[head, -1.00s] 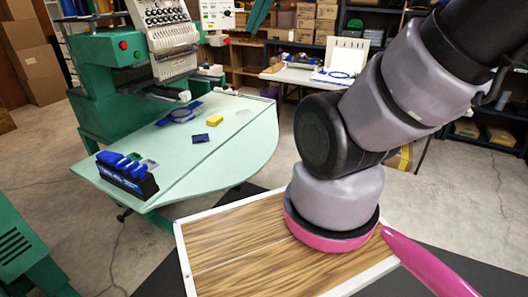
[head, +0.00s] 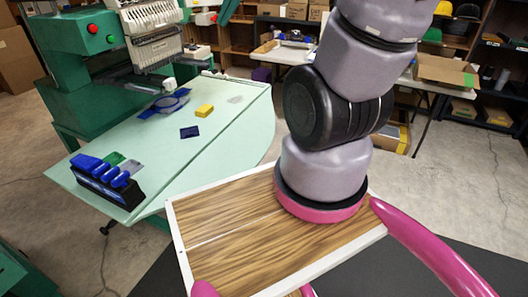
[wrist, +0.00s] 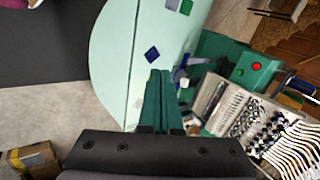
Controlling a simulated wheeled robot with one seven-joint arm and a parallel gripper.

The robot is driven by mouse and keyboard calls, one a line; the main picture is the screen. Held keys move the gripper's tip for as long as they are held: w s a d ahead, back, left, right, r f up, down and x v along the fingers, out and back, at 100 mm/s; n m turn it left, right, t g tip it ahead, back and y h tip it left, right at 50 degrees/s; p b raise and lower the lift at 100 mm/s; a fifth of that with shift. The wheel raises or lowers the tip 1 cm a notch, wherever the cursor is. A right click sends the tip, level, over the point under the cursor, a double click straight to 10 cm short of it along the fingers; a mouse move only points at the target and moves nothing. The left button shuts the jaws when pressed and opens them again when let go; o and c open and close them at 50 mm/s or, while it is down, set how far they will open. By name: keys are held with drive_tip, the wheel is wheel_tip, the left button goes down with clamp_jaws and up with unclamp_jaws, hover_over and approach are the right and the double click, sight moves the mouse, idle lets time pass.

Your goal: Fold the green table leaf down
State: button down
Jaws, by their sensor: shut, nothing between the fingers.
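The green table leaf (head: 236,142) is the pale green, round-edged part of the table, on the near right side of a straight seam. It looks raised, level with the main tabletop (head: 150,150). In the wrist view the leaf (wrist: 112,60) lies left of the seam, seen from above. My gripper (wrist: 159,72) shows there as two dark green fingers, shut together and empty. They overlap the tabletop just right of the seam in the picture; I cannot tell their height above it. My gripper is out of sight in the head view, where only my arm shows.
On the main top lie a yellow block (head: 204,110), a dark blue patch (head: 190,132), a blue hoop (head: 170,103) and a black rack with blue items (head: 107,183). A green embroidery machine (head: 90,70) stands behind. Open floor (head: 245,165) lies beside the leaf.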

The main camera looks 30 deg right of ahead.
drive_tip(key=w+d+f+m+y, duration=0.1)
drive_tip(key=w+d+f+m, duration=0.3)
drive_tip(key=w+f, duration=0.45)
drive_tip(key=m+g+h, duration=0.1)
drive_tip(key=m, duration=1.1)
hover_over(265, 153)
drive_tip(key=s+a, duration=0.4)
drive_tip(key=a, duration=0.1)
wheel_tip(265, 153, down, 23)
drive_tip(key=s+d+f+m+g+h, duration=0.1)
drive_tip(key=s+d+f+m, duration=0.15)
drive_tip(key=f, duration=0.35)
drive_tip(key=s+d+f+m+h, duration=0.1)
drive_tip(key=d+f, duration=0.2)
drive_tip(key=f, duration=0.3)
drive_tip(key=x, duration=1.4)
drive_tip(key=shift+d, duration=0.15)
